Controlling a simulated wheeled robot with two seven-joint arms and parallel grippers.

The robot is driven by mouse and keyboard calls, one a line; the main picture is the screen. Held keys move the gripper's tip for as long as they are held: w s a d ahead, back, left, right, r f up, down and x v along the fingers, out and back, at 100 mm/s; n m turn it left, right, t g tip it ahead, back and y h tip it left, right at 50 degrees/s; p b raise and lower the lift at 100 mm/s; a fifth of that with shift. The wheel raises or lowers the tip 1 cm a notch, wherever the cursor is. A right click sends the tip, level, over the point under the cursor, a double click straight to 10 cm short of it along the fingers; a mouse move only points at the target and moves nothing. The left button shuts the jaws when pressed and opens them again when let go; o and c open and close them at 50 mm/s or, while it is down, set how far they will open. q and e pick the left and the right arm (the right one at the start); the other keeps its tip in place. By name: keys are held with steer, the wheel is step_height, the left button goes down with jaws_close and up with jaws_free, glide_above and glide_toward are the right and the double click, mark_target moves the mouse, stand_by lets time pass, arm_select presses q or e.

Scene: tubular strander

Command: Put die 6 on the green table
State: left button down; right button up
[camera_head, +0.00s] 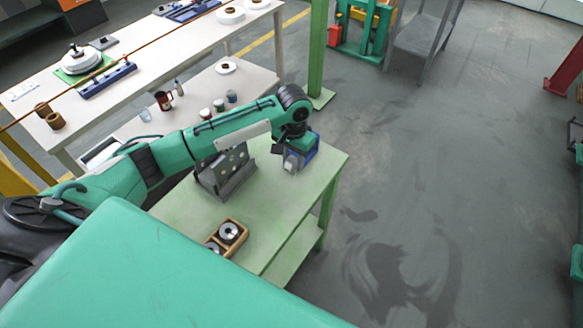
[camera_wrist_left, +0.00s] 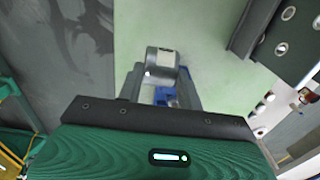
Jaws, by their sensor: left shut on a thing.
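The green table (camera_head: 180,212) stands in front of me, its pale green top also filling much of the left wrist view (camera_wrist_left: 207,50). My left gripper (camera_head: 291,164) is over the far right part of that top. It is shut on a grey metal die (camera_wrist_left: 161,64) with a small pale label, which I take for die 6; the number is not legible. The die shows as a small light piece below the wrist in the head view. I cannot tell whether it touches the tabletop. My right gripper is not clearly in view.
A grey rack with holes (camera_head: 234,176) stands on the table left of the gripper. A wooden holder (camera_head: 237,246) with round metal parts sits near the front edge. White tables (camera_head: 130,100) with cups and spools stand behind. A green post (camera_head: 317,50) rises beyond the table.

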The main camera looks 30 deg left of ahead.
mark_target(293, 172)
arm_select(q)
step_height(293, 172, down, 7)
steer(key=shift+f+p, duration=0.2)
steer(key=shift+p, duration=0.35)
steer(key=c, duration=0.9)
jaws_free()
steer(key=shift+f, duration=0.1)
step_height(293, 172, up, 12)
steer(key=shift+r+b, duration=0.15)
steer(key=shift+b, duration=0.9)
steer(key=shift+s+d, duration=0.1)
